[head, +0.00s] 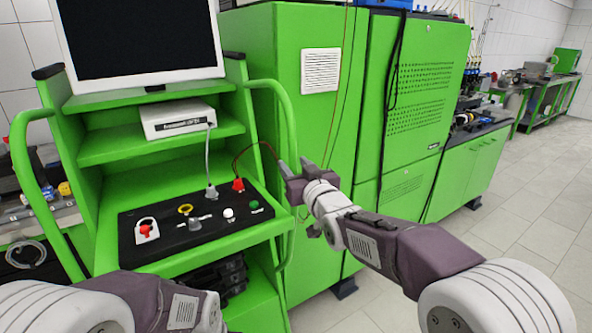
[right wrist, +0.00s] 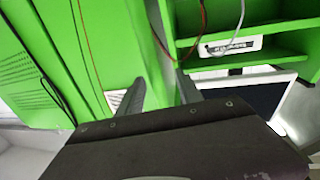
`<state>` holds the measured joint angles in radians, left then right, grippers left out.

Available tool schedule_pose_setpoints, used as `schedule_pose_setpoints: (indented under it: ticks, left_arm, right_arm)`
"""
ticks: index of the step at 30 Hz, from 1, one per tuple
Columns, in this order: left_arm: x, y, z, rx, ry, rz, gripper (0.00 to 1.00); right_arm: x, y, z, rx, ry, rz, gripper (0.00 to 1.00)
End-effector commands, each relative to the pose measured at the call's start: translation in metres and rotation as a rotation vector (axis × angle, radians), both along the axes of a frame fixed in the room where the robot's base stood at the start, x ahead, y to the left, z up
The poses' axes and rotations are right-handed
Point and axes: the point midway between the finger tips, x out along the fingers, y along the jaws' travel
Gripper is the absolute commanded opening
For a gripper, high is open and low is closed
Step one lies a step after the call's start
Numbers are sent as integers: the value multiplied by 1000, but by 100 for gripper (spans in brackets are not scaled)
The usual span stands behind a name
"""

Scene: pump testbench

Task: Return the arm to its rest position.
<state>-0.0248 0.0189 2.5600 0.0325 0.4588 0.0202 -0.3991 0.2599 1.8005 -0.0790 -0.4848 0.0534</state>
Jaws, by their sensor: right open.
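My right arm reaches in from the lower right of the head view. My right gripper (head: 293,172) is open and empty, beside the right rail of the green console and in front of the tall green cabinet (head: 300,75). In the right wrist view, the two dark fingers of the right gripper (right wrist: 160,88) stand apart with nothing between them. Parts of my left arm (head: 165,300) show at the bottom left of the head view. My left gripper is not visible.
The green console holds a monitor (head: 140,35), a white box (head: 178,118) and a black control panel (head: 190,227) with buttons. A red cable and plug (head: 238,185) are close to my right gripper. Open tiled floor (head: 520,235) lies to the right.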

Motion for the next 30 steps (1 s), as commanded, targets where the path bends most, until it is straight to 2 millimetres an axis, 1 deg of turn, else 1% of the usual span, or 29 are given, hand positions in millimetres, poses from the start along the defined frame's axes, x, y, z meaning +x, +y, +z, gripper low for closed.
schedule_pose_setpoints:
  ticks: [5, 14, 16, 17, 20, 21, 23, 24, 26, 27, 29, 30]
  left_arm:
    - [0, 0, -1, 0, 0, 0, 0]
    - [0, 0, -1, 0, 0, 0, 0]
    - [0, 0, -1, 0, 0, 0, 0]
    - [0, 0, -1, 0, 0, 0, 0]
    - [0, 0, -1, 0, 0, 0, 0]
    - [0, 0, -1, 0, 0, 0, 0]
    - [0, 0, -1, 0, 0, 0, 0]
    - [0, 0, -1, 0, 0, 0, 0]
    - [0, 0, -1, 0, 0, 0, 0]
    - [0, 0, -1, 0, 0, 0, 0]
    - [0, 0, -1, 0, 0, 0, 0]
    - [0, 0, -1, 0, 0, 0, 0]
  right_arm:
    - [-6, -3, 0, 0, 1, 0, 42]
    - [-7, -3, -1, 0, 1, 0, 42]
    - [-7, -6, -5, -6, 15, -5, 42]
    - [-7, -9, -11, -13, 31, -12, 42]
    - [-11, -35, -52, -58, 154, -57, 42]
    - [-17, -52, -77, -84, 232, -84, 42]
    - [-32, -80, -120, -125, 372, -132, 42]
    - [-46, -100, -148, -151, 469, -162, 42]
    - [-74, -128, -189, -187, 619, -207, 42]
    - [-96, -146, -215, -207, 720, -235, 42]
    - [-134, -170, -249, -231, 874, -273, 42]
    - [-163, -185, -269, -246, 978, -297, 42]
